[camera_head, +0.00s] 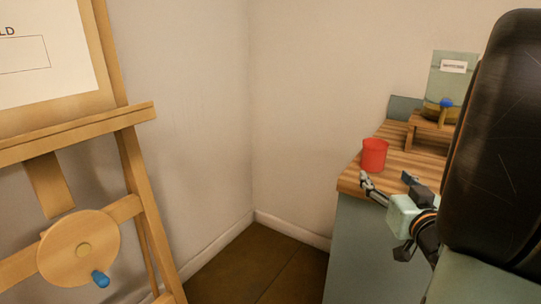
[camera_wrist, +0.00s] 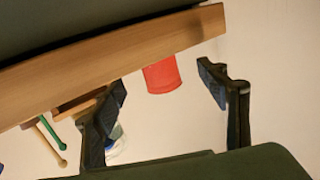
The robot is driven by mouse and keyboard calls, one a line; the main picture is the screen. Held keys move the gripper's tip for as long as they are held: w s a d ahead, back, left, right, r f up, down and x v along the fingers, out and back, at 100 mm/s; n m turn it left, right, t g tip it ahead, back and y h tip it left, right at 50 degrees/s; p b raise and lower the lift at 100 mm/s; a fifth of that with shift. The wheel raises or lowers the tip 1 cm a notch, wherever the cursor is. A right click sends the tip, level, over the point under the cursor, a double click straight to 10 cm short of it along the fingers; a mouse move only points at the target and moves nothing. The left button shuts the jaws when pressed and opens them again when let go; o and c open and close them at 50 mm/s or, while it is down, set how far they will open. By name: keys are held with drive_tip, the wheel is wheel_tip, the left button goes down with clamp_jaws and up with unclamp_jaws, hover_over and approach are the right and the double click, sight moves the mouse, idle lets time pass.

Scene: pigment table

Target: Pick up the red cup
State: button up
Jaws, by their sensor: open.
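The red cup (camera_head: 374,154) stands upright on the wooden tabletop (camera_head: 350,180), close to its left edge, in the head view. In the wrist view the red cup (camera_wrist: 162,75) shows between the two fingers, partly cut off by the table's edge board (camera_wrist: 110,58). My gripper (camera_head: 388,180) is open and empty at the table's front edge, on the near side of the cup and apart from it. In the wrist view my gripper's fingers (camera_wrist: 164,90) are spread wide.
A small wooden riser (camera_head: 432,124) with a bowl and a blue ball stands behind, to the cup's right. A labelled pale green panel (camera_head: 453,75) is at the back. A wooden easel (camera_head: 135,150) with a crank wheel stands at left. Floor between easel and table is clear.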

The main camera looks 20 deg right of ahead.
sight(375, 166)
drive_tip(key=p, duration=0.1)
drive_tip(key=w+p, duration=0.1)
drive_tip(key=shift+d+r+p, duration=0.1)
drive_tip(key=shift+r+p, duration=0.15)
drive_tip(key=shift+p, duration=0.15)
drive_tip(key=p+x, duration=0.1)
drive_tip(key=p, duration=0.3)
drive_tip(key=shift+w+d+f+p, duration=0.1)
drive_tip(key=shift+w+p, duration=0.15)
drive_tip(key=shift+p, duration=0.05)
drive_tip(key=x, duration=0.1)
drive_tip(key=b+x, duration=0.1)
drive_tip(key=x, duration=0.1)
drive_tip(key=shift+f, duration=0.2)
drive_tip(key=x, duration=0.5)
drive_tip(key=shift+d+r+b, duration=0.25)
drive_tip(key=shift+r+b, duration=0.1)
drive_tip(key=shift+b, duration=0.05)
drive_tip(key=shift+c, duration=0.2)
drive_tip(key=c, duration=1.2)
drive_tip(key=shift+r, duration=0.1)
